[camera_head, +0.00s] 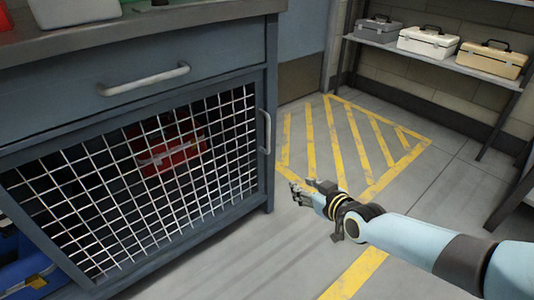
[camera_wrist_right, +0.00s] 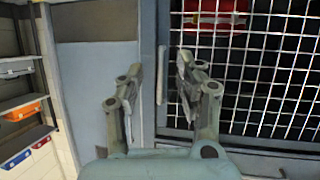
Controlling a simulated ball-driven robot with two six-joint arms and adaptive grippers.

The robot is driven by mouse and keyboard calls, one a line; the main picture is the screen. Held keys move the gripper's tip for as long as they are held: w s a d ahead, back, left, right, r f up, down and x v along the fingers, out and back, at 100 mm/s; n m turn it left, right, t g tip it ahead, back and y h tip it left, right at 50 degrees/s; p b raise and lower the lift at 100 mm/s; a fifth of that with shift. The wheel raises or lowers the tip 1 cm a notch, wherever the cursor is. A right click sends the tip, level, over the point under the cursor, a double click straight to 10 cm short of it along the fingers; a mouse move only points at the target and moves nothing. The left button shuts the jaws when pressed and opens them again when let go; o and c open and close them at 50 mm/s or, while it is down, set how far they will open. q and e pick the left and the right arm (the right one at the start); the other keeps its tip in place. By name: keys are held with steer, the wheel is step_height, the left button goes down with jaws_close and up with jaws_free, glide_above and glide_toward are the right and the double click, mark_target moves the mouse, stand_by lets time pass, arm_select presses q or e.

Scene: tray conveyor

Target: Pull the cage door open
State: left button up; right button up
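The cage door (camera_head: 135,180) is a white wire mesh in a blue-grey frame, shut on the front of a cabinet. Its vertical grey handle (camera_head: 265,132) is on the right edge of the frame. My right gripper (camera_head: 308,190) is open and empty, apart from the door, to the right of and below the handle in the head view. In the right wrist view the handle (camera_wrist_right: 161,75) shows between the two spread fingers of the right gripper (camera_wrist_right: 157,68), farther off than the fingertips. The mesh (camera_wrist_right: 265,70) lies to the right there. My left gripper is not in view.
A red toolbox (camera_head: 172,152) sits behind the mesh. A drawer with a horizontal handle (camera_head: 145,80) is above the door. The floor with yellow stripes (camera_head: 350,140) is clear. A shelf (camera_head: 440,62) with several toolboxes stands at the back right.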

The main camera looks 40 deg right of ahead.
steer(key=w+d+r+t+b, duration=0.1)
steer(key=w+r+t+b, duration=0.25)
steer(key=w, duration=0.35)
steer(key=b, duration=0.3)
glide_toward(269, 125)
steer(key=f, duration=0.1)
steer(key=shift+m+t+h, duration=0.3)
steer(key=shift+t, duration=0.15)
steer(key=w+b, duration=0.1)
steer(key=w, duration=0.2)
steer(key=w+b, duration=0.1)
steer(key=w, duration=0.2)
steer(key=w+d+b, duration=0.1)
steer(key=w, duration=0.2)
steer(key=shift+f, duration=0.15)
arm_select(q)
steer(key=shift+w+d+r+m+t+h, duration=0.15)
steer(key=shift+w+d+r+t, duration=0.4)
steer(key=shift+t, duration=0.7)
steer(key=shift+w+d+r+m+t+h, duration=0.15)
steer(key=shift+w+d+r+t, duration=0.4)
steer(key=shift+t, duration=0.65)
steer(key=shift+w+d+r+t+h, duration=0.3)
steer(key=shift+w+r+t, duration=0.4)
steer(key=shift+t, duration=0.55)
arm_select(e)
steer(key=shift+w, duration=0.85)
steer(key=shift+c, duration=0.4)
jaws_close()
